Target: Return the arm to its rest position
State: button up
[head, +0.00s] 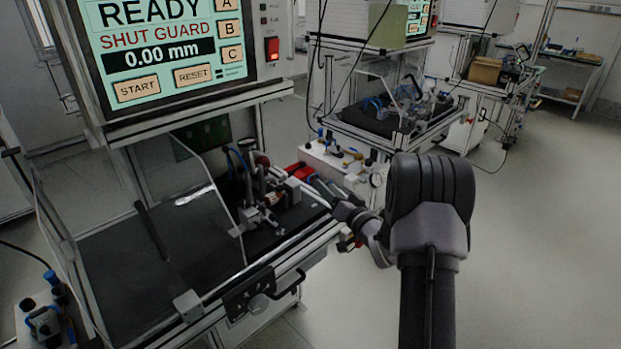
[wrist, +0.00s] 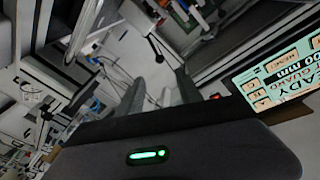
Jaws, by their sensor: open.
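My arm (head: 432,215) rises at the lower right of the head view, its thick dark elbow in front. Its far end reaches left behind the elbow, toward the right edge of the test station. My gripper (wrist: 160,88) shows in the wrist view as two dark fingers spread apart, with nothing between them. Its dark body with a green light fills the bottom of that view. In the head view the gripper is small and partly hidden by my own arm. The test station (head: 120,265) is at the left, with a clear tilted guard (head: 215,210).
The station's screen (head: 160,45) reads READY, SHUT GUARD, 0.00 mm; it also shows in the wrist view (wrist: 285,75). A red switch (head: 272,48) is beside it. A fixture (head: 262,195) stands on the dark deck. Another bench (head: 400,110) is behind. Grey floor (head: 540,230) is clear at right.

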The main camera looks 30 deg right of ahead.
jog(key=s+a+r+m+g+h, duration=0.1)
jog(key=s+a+r+g+h, duration=0.2)
jog(key=r, duration=0.4)
jog(key=s+a+r+m+g+h, duration=0.1)
jog(key=s+a+r+g+h, duration=0.1)
jog(key=s+a+r, duration=0.3)
jog(key=s+a+n+g+y, duration=0.1)
jog(key=s+a+g, duration=0.1)
jog(key=s+a, duration=0.4)
jog(key=s+a+f+n+g+y, duration=0.1)
jog(key=s+a, duration=0.6)
jog(key=s, duration=0.7)
jog(key=s+a+f+n+g+y, duration=0.1)
jog(key=s+a+g+y, duration=0.2)
jog(key=s+a, duration=0.3)
jog(key=s+g, duration=0.1)
jog(key=s, duration=0.3)
jog(key=shift+a+g, duration=0.2)
jog(key=shift+g, duration=0.1)
jog(key=shift+w, duration=0.1)
